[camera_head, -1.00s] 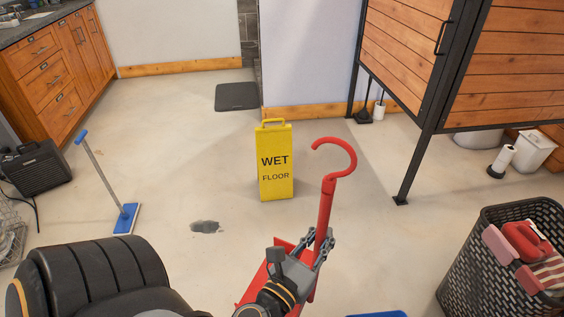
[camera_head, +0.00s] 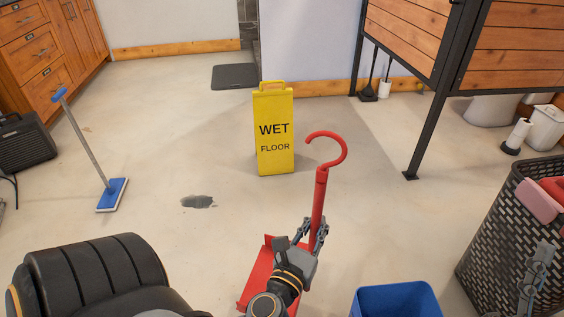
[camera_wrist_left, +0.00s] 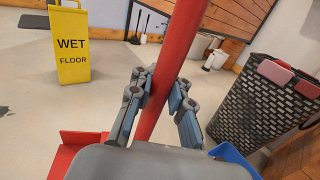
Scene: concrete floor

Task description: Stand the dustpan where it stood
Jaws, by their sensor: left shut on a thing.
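The red dustpan (camera_head: 257,272) has a long upright handle with a hook at the top. My left gripper (camera_head: 316,232) is shut on the handle and holds it nearly upright, tilted slightly to the right. In the left wrist view the handle (camera_wrist_left: 172,65) runs between the fingers of my left gripper (camera_wrist_left: 157,88), with a corner of the red pan at the lower left. Whether the pan touches the floor is hidden behind my arm. Part of my right gripper (camera_head: 537,275) shows at the lower right edge, in front of the basket; its opening is unclear.
A yellow wet floor sign (camera_head: 275,130) stands ahead. A dark wet spot (camera_head: 198,202) and a blue floor scrubber (camera_head: 112,195) are to the left. A blue bin (camera_head: 397,300) and a dark laundry basket (camera_head: 490,255) stand at right. Floor between sign and dustpan is clear.

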